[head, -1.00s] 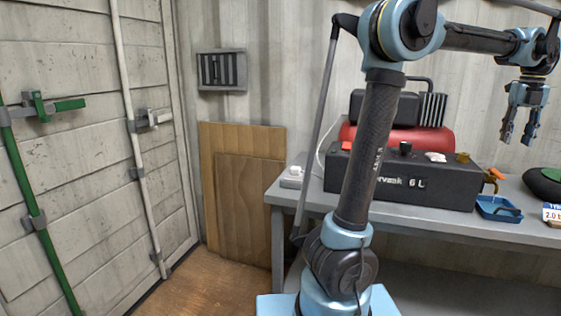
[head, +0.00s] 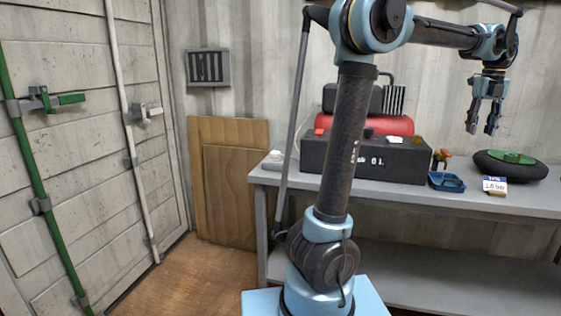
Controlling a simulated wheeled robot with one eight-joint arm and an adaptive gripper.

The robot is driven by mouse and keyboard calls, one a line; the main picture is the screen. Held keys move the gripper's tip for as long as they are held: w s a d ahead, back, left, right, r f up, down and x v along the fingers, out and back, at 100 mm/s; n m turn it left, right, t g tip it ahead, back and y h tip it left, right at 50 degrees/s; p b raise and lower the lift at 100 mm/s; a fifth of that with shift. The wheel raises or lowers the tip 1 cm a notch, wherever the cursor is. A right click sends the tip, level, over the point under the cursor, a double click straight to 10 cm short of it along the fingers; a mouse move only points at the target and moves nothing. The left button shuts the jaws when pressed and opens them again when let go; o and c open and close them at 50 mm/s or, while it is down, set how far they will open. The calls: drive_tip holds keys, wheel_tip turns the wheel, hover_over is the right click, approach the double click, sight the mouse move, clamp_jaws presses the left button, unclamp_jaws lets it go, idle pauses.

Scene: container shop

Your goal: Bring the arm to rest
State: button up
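My gripper (head: 481,130) hangs at the end of my raised arm in the upper right of the head view. Its two fingers point down with a gap between them, and nothing shows between them. It is in the air, apart from the things on the grey bench (head: 400,187). My arm rises from its base at the bottom middle, bends at the top and reaches to the right.
On the bench are a dark case with a red air compressor (head: 367,126), a blue tray (head: 447,186), a small label card (head: 495,184) and a black disc with a green centre (head: 511,159). Wooden boards (head: 228,190) lean on the wall. Container doors (head: 75,170) stand at left.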

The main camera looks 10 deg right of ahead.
drive_tip(key=w+a+f+n, duration=0.2)
drive_tip(key=w+a+n, duration=0.3)
drive_tip(key=a, duration=0.4)
drive_tip(key=w+a+f+n, duration=0.1)
drive_tip(key=w+a+n, duration=0.45)
drive_tip(key=a, duration=0.35)
drive_tip(key=w+a+f+n, duration=0.1)
drive_tip(key=a+f+n, duration=0.25)
drive_tip(key=a, duration=0.45)
drive_tip(key=w+a+f+n, duration=0.1)
drive_tip(key=a+f+n, duration=0.1)
drive_tip(key=a+n, duration=0.5)
drive_tip(key=s+a+f+n+t, duration=0.1)
drive_tip(key=s+a+f+n, duration=0.5)
drive_tip(key=a+f+n, duration=0.3)
drive_tip(key=s+a+f+n+t, duration=0.1)
drive_tip(key=s+a+f+n, duration=0.5)
drive_tip(key=a+f+n, duration=0.4)
drive_tip(key=a+f, duration=0.2)
drive_tip(key=a, duration=0.4)
drive_tip(key=shift+s+a+f, duration=0.25)
drive_tip(key=shift+f, duration=0.15)
drive_tip(key=shift+w+f, duration=0.2)
drive_tip(key=shift+w, duration=0.25)
